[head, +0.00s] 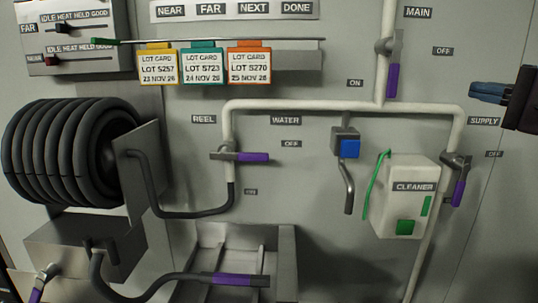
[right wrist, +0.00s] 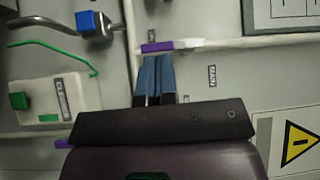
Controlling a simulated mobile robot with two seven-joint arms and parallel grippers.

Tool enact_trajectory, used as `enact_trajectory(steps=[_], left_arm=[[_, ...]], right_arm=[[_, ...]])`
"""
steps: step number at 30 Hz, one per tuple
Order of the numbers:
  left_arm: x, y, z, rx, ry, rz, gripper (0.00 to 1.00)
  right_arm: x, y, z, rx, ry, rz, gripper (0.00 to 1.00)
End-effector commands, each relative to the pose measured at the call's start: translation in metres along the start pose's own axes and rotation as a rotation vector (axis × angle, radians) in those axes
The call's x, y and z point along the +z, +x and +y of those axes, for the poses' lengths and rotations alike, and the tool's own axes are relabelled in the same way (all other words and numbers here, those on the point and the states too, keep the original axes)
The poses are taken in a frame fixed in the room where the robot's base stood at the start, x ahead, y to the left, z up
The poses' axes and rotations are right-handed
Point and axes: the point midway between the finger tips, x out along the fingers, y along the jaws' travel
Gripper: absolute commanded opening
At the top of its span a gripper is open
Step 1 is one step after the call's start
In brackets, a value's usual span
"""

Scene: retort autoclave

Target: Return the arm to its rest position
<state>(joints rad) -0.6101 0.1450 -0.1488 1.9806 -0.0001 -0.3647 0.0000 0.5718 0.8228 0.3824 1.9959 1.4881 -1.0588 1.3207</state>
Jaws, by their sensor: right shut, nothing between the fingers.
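My right gripper (head: 474,92) reaches in at the right edge of the head view, its blue fingers pointing left. The fingers are closed together with nothing between them. It is in front of the wall panel, between the OFF label of the main valve and the SUPPLY label. In the right wrist view the same blue fingers (right wrist: 155,62) lie side by side, below a purple valve handle (right wrist: 157,47) in the picture. I cannot tell how far they are from the wall. Most of my right arm is outside the head view, and my left gripper is not in view.
Near the right gripper are the main valve's purple handle (head: 393,80), the white pipe (head: 330,105), the supply handle (head: 459,193) and the cleaner box (head: 408,205). A hose reel (head: 65,150) is at left, with lot cards (head: 203,66) hanging above. A yellow warning sign (right wrist: 300,143) is on the wall.

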Motion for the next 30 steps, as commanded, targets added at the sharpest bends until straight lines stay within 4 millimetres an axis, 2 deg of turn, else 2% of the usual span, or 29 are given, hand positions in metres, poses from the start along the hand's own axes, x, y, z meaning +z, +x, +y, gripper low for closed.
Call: enact_trajectory(steps=[7, 9, 11, 14, 17, 18, 20, 24, 26, 30], left_arm=[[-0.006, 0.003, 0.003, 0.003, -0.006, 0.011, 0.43], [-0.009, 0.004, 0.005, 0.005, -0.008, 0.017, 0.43], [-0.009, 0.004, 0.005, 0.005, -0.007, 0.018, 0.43], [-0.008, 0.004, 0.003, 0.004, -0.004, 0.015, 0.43], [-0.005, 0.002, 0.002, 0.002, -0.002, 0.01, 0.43], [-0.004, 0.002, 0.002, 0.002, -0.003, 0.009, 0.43], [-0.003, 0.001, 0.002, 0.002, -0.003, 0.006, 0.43], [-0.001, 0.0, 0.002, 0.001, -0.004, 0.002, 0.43], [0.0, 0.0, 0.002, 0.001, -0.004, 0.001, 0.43], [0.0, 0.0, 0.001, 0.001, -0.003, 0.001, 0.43]], right_arm=[[-0.03, 0.003, -0.01, -0.045, -0.451, 0.211, 0.0], [-0.038, 0.009, -0.006, -0.037, -0.599, 0.281, 0.0], [-0.046, 0.014, 0.008, -0.011, -0.723, 0.342, 0.0], [-0.056, 0.023, 0.049, 0.069, -0.921, 0.427, 0.0], [-0.059, 0.029, 0.107, 0.181, -1.111, 0.484, 0.0], [-0.058, 0.03, 0.133, 0.229, -1.179, 0.496, 0.0], [-0.053, 0.03, 0.169, 0.299, -1.268, 0.502, 0.0], [-0.033, 0.025, 0.253, 0.448, -1.436, 0.48, 0.0], [-0.02, 0.02, 0.288, 0.505, -1.491, 0.457, 0.0], [0.018, 0.004, 0.364, 0.624, -1.581, 0.386, 0.0]])
